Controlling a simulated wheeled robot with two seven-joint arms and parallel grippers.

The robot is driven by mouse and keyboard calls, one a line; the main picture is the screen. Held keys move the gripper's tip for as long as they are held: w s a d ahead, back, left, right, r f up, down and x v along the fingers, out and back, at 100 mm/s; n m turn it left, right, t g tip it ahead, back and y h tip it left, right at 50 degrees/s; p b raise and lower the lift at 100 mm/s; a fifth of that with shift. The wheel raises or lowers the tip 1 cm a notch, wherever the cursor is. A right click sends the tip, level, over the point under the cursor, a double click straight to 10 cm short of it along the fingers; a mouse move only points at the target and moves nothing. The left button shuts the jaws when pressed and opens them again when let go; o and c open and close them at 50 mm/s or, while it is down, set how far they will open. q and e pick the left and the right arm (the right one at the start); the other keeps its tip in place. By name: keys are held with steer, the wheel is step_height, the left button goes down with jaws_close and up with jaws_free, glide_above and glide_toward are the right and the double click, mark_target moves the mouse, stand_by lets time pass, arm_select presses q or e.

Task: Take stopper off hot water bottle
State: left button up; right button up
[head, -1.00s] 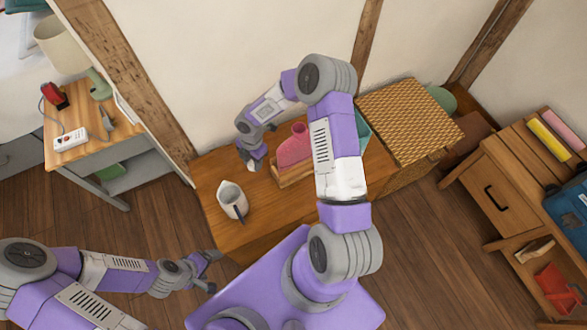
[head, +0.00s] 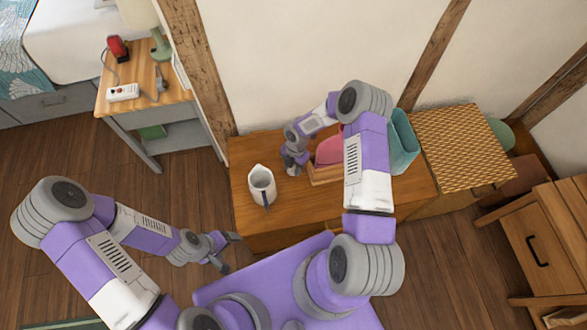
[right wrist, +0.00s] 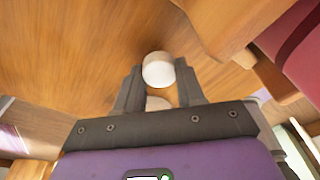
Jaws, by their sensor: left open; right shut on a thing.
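The pink hot water bottle (head: 330,150) stands in a low wooden holder (head: 325,177) on the wooden bench, partly hidden by my right arm. Its pink side also shows at the upper right of the right wrist view (right wrist: 298,45). My right gripper (head: 293,167) is just left of the holder, pointing down. In the right wrist view it (right wrist: 158,82) is shut on a small white round piece (right wrist: 158,68), which looks like the stopper, apart from the bottle. The bottle's mouth is hidden. My left gripper (head: 228,252) is open and empty, in front of the bench.
A white jug (head: 262,187) stands on the bench (head: 245,218), left of my right gripper. A teal container (head: 402,145) and a woven box (head: 455,145) are to the right. A side table (head: 165,98) with a lamp and power strip is at upper left.

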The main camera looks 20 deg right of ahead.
steer(key=shift+f, duration=0.4)
steer(key=shift+f, duration=0.1)
steer(key=shift+f, duration=0.15)
steer(key=o, duration=1.2)
steer(key=shift+c, duration=0.2)
steer(key=shift+r, duration=0.5)
step_height(320, 180, up, 11)
steer(key=d+p, duration=0.1)
steer(key=p, duration=0.2)
steer(key=shift+w+d+r+p, duration=0.2)
steer(key=shift+w+d+p, duration=0.1)
steer(key=shift+w+p, duration=0.15)
